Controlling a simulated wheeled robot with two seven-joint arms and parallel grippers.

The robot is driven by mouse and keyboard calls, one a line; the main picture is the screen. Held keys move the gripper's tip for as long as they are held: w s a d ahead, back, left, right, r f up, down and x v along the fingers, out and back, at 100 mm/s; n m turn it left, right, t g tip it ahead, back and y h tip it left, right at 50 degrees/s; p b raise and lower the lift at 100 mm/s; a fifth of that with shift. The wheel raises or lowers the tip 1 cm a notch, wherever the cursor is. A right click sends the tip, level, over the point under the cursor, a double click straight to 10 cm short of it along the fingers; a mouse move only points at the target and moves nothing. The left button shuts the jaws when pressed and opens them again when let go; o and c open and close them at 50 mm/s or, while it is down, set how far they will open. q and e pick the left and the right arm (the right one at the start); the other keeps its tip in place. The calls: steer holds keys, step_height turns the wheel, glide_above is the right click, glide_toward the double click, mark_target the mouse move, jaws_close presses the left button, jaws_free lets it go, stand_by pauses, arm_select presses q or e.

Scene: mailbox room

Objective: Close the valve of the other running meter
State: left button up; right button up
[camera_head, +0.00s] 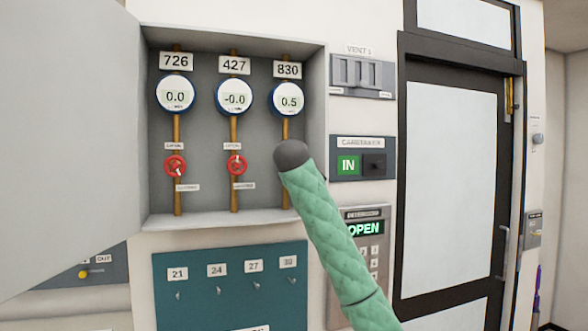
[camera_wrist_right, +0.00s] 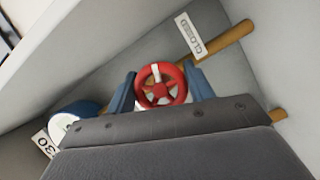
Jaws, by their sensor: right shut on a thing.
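Three round meters hang in an open grey cabinet in the head view. Meter 726 (camera_head: 175,96) reads 0.0, meter 427 (camera_head: 234,98) reads -0.0 and meter 830 (camera_head: 288,99) reads 0.5. Red valve wheels show below meter 726 (camera_head: 175,166) and meter 427 (camera_head: 236,166). My right arm hides the valve below 830 in the head view. In the right wrist view, my right gripper (camera_wrist_right: 161,92) is shut on that red valve wheel (camera_wrist_right: 172,96), one blue finger on each side. The wheel's white mark points up in that picture. My left gripper is out of view.
The cabinet door (camera_head: 70,130) stands open at the left. A lower shelf edge (camera_head: 200,221) runs under the pipes. A keypad panel (camera_head: 373,213) showing OPEN and a teal key board (camera_head: 215,305) are near my right arm.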

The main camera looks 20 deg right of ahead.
steer(key=m, duration=0.1)
steer(key=m+g+y, duration=0.1)
steer(key=m, duration=0.1)
steer(key=shift+a+f, duration=0.1)
steer(key=shift+f, duration=0.15)
steer(key=shift+m+y+b, duration=0.35)
steer(key=shift+m+y, duration=0.05)
steer(key=shift+m, duration=0.2)
steer(key=shift+f+m+g+y, duration=0.1)
steer(key=shift+m+g+y, duration=0.25)
steer(key=shift+m, duration=0.35)
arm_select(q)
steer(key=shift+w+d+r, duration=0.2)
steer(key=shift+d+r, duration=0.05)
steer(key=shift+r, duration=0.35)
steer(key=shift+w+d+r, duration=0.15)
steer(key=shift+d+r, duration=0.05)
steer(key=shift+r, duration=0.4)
arm_select(e)
steer(key=shift+y, duration=0.35)
steer(key=o, duration=1)
steer(key=shift+c, duration=0.2)
